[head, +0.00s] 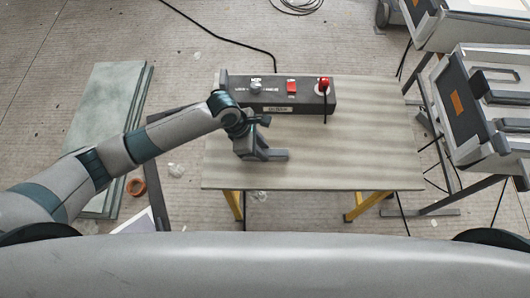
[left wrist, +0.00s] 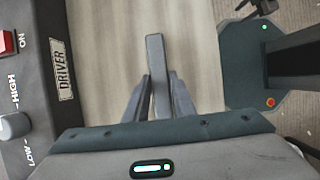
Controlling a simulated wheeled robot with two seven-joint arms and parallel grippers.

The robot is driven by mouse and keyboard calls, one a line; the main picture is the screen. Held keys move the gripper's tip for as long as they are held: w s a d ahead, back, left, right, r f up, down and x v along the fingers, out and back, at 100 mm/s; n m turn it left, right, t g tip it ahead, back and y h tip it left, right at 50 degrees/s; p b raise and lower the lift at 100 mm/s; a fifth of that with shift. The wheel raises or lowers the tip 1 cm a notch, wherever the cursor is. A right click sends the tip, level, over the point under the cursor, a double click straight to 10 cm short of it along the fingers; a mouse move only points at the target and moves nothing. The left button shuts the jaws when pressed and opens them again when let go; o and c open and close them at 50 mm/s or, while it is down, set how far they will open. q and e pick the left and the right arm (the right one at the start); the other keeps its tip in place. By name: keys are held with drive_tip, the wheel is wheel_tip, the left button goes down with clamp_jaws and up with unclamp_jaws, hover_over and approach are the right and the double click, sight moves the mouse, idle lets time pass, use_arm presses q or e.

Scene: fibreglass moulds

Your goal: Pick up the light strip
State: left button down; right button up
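The light strip, which I take to be the plain grey bar (head: 276,155), is at the left-middle part of the table in the head view. It points to the right there. In the left wrist view the bar (left wrist: 156,60) runs up from between the fingers. My left gripper (head: 258,148) reaches down over its near end. In the left wrist view the left gripper's fingers (left wrist: 158,92) press close on both sides of the bar, with no clear gap. I cannot tell whether the bar touches the table. My right gripper is not in view.
A dark control box (head: 283,93) with a red switch and a red-topped plug stands along the table's back edge, close to my left gripper. The right half of the table (head: 370,150) is clear. Grey equipment on stands (head: 490,110) is at the right.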

use_arm(q)
drive_tip(key=shift+r, duration=0.1)
drive_tip(key=shift+r, duration=0.55)
drive_tip(key=r, duration=0.2)
drive_tip(key=d+r+b, duration=0.1)
drive_tip(key=shift+s+d+r, duration=0.1)
drive_tip(key=shift+s+r, duration=0.05)
drive_tip(key=shift+s, duration=0.15)
drive_tip(key=s+d+r+b, duration=0.1)
drive_tip(key=s+d+r, duration=0.4)
drive_tip(key=d, duration=0.4)
drive_tip(key=shift+r, duration=0.75)
